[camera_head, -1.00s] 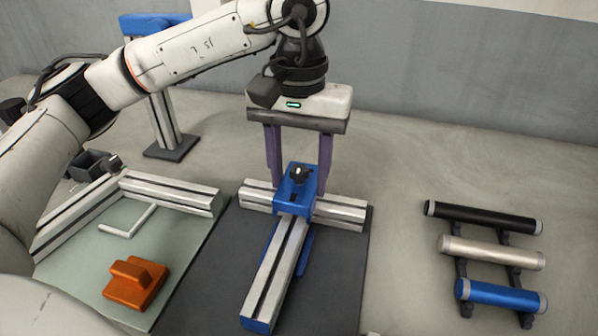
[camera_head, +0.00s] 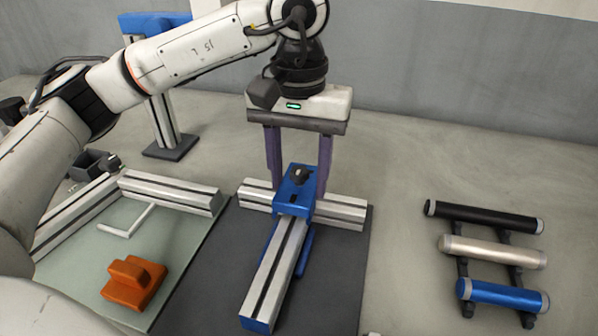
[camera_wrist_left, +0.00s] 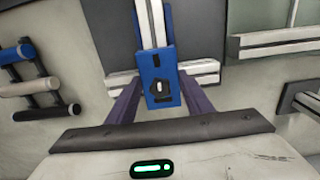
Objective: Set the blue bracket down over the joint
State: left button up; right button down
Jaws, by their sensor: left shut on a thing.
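The blue bracket (camera_head: 294,202) with a dark knob on top lies over the place where two silver aluminium profiles meet in a T. My left gripper (camera_head: 297,185) is shut on the bracket, its two purple fingers on either side of it. In the left wrist view the bracket (camera_wrist_left: 160,82) shows between the fingers (camera_wrist_left: 160,100). The cross profile (camera_head: 341,211) runs left to right behind, and the long profile (camera_head: 272,275) comes toward me. Whether the bracket touches the profiles is hidden. My right gripper is not in view.
A dark mat (camera_head: 340,290) lies under the profiles. To the left, a green board (camera_head: 185,250) holds an orange block (camera_head: 134,283) and a white L-shaped rod (camera_head: 127,222). To the right stands a rack with black, cream and blue rollers (camera_head: 503,296). Bare floor lies between.

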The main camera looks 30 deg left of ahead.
pick_arm(q)
jog(key=shift+f, duration=0.45)
jog(key=shift+f+b, duration=0.3)
jog(key=shift+b, duration=0.2)
jog(key=shift+f+b, duration=0.45)
jog(key=shift+f, duration=0.1)
jog(key=o, duration=1.3)
jog(key=shift+o, duration=0.2)
notch_tip(320, 180, up, 10)
jog(key=p, duration=0.6)
jog(key=shift+s+f+p, duration=0.1)
jog(key=shift+f+p, duration=0.15)
jog(key=shift+p, duration=0.05)
jog(key=shift+r, duration=0.45)
